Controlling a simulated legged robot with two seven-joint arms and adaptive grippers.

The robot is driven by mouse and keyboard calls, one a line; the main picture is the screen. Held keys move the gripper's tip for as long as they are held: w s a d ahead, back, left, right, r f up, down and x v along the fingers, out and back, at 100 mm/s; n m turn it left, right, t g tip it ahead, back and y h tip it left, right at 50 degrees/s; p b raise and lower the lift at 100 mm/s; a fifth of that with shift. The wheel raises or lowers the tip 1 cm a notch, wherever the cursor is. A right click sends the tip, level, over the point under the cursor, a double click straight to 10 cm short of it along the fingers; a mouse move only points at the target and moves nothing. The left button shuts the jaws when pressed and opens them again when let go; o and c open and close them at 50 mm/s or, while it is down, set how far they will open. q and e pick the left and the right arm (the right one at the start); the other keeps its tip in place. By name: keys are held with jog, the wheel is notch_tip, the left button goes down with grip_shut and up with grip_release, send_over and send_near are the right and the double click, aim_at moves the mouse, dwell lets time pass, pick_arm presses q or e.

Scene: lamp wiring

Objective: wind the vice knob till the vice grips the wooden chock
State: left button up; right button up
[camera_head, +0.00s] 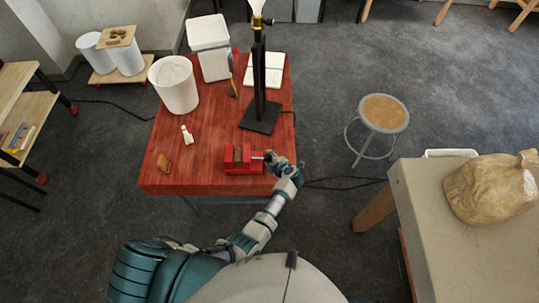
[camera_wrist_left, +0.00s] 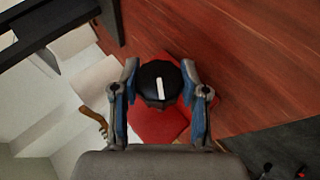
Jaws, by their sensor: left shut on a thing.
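The red vice (camera_head: 243,159) sits near the front edge of the red wooden table, a small brown block, likely the wooden chock (camera_head: 238,153), between its jaws. I cannot tell whether the jaws touch it. My left gripper (camera_head: 271,158) is at the right end of the vice, where its screw comes out. In the left wrist view the black round vice knob (camera_wrist_left: 159,83), with a white mark, sits between the two fingers of my left gripper (camera_wrist_left: 160,88), which are shut on it. The red vice body (camera_wrist_left: 160,124) shows behind the knob. My right gripper is not in view.
A black lamp stand (camera_head: 260,110) stands behind the vice on the red table (camera_head: 210,140). A white bucket (camera_head: 174,85), a white bin (camera_head: 209,48), a small white bottle (camera_head: 187,135) and a brown piece (camera_head: 163,163) are also there. A stool (camera_head: 384,113) stands to the right.

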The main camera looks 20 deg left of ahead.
pick_arm(q)
jog(key=shift+s+d+f, duration=0.15)
jog(key=shift+s+f, duration=0.1)
jog(key=shift+f, duration=0.05)
jog(key=o, duration=0.9)
jog(key=shift+c, duration=0.2)
jog(key=shift+o, duration=0.2)
jog(key=shift+w, duration=0.1)
jog(key=shift+r, duration=0.15)
jog(key=shift+w, duration=0.1)
